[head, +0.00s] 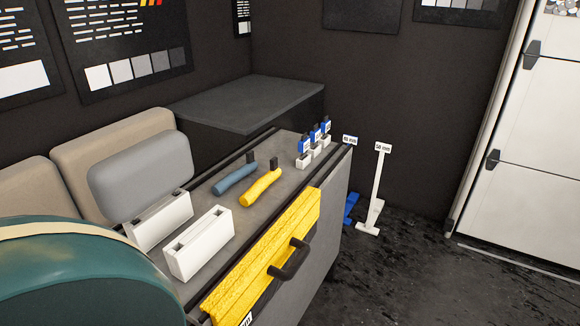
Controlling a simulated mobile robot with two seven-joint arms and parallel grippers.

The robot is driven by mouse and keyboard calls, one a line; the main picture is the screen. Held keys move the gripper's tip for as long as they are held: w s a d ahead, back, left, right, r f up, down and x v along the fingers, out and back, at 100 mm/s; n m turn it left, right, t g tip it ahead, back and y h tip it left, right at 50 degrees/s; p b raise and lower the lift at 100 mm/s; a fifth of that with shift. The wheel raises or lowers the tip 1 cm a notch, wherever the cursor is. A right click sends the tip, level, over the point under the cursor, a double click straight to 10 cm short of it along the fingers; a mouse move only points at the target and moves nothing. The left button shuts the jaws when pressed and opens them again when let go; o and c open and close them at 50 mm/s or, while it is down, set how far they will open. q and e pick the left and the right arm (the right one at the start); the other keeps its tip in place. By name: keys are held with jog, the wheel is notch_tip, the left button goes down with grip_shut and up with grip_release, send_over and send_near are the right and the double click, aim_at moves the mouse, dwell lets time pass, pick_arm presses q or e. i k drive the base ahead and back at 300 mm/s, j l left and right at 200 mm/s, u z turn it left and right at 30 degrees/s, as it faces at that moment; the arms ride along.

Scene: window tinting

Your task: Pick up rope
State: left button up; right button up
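I cannot make out a clear rope in the head view. A blue elongated piece (235,179) and a yellow elongated piece (260,188) lie side by side on the grey top of a cabinet (290,180), each with a small dark block at its far end. I cannot tell whether either is rope. Neither of my grippers is in view.
Two white open-topped boxes (201,245) and several small blue-and-white items (314,142) stand on the cabinet. A yellow panel with a black handle (289,260) covers its front edge. A white stand (376,188) is on the floor. A large teal rounded shape (75,285) blocks the lower left.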

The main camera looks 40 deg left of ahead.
aim_at(250, 197)
jog(key=i, duration=1.65)
jog(key=i+l+u, duration=0.1)
jog(key=i+u, duration=0.3)
jog(key=i+l+u, duration=0.4)
jog(key=i, duration=0.2)
jog(key=i+j, duration=0.05)
jog(key=j, duration=0.05)
